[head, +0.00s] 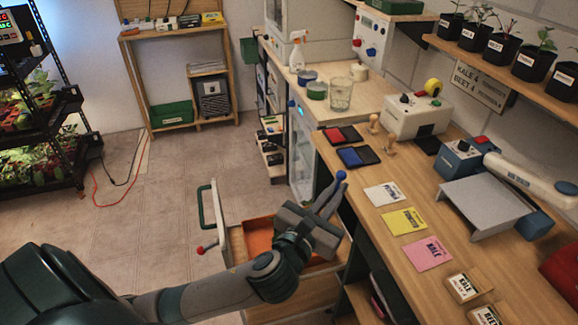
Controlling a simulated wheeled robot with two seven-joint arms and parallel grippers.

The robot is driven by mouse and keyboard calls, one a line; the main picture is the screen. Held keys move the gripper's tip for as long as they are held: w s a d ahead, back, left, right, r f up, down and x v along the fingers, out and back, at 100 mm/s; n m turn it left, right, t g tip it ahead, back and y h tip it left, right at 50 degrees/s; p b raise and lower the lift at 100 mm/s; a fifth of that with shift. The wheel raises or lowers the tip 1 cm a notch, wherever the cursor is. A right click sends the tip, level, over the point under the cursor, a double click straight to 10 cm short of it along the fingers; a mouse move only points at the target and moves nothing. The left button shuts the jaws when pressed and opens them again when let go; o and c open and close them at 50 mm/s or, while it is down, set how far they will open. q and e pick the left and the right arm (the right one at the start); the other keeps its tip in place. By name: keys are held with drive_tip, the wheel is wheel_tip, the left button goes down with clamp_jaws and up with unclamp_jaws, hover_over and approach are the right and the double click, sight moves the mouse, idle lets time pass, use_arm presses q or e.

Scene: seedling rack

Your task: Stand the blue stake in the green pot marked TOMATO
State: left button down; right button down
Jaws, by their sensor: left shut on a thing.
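My left gripper (325,207) is in the middle of the view, near the left edge of the wooden counter. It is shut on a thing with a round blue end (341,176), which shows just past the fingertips. This looks like the blue stake; the rest of it is hidden by the fingers or too thin to make out. I cannot see a green pot marked TOMATO. My right gripper is not in view.
The counter (352,197) carries seed packets, a grey stand (483,207) and several devices. Black labelled pots (502,49) line a shelf at upper right. Below my gripper, a drawer (237,245) with an orange inside stands open. The tiled floor at left is mostly clear.

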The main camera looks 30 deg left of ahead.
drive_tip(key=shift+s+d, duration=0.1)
